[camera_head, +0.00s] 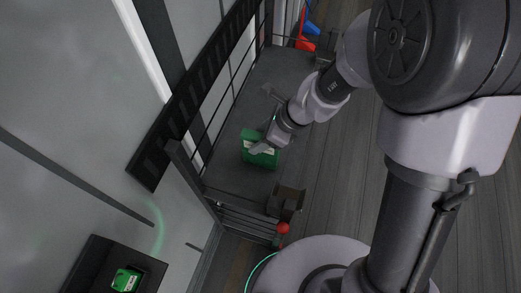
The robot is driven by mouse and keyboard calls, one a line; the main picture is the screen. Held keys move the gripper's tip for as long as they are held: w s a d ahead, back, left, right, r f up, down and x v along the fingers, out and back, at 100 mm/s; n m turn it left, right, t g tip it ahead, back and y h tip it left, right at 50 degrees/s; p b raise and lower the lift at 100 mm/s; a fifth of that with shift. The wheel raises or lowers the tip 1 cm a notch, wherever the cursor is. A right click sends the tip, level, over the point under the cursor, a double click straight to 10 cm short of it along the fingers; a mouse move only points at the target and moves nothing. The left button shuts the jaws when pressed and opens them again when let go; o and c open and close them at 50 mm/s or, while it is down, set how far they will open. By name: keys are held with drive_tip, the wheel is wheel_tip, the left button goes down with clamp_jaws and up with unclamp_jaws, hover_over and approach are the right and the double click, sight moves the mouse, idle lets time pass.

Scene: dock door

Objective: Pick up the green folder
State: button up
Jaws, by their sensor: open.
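A green folder-like item (249,138) with a pale label lies on the dark grey platform in the middle of the view. My gripper (262,149) is over it, with its jaws open; parts of the item are hidden behind the fingers. I cannot tell whether the fingers touch it. A second, smaller-looking green item (126,280) with a white mark lies on a black surface (92,262) at the lower left, far from my gripper.
A small dark open box (287,199) stands below the green item, with a red ball-shaped knob (283,228) near it. Thin dark rails (226,88) run along the platform's left side. Red and blue items (306,36) are at the top.

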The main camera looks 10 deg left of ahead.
drive_tip(key=shift+f, duration=0.25)
clamp_jaws()
idle(0.3)
idle(1.1)
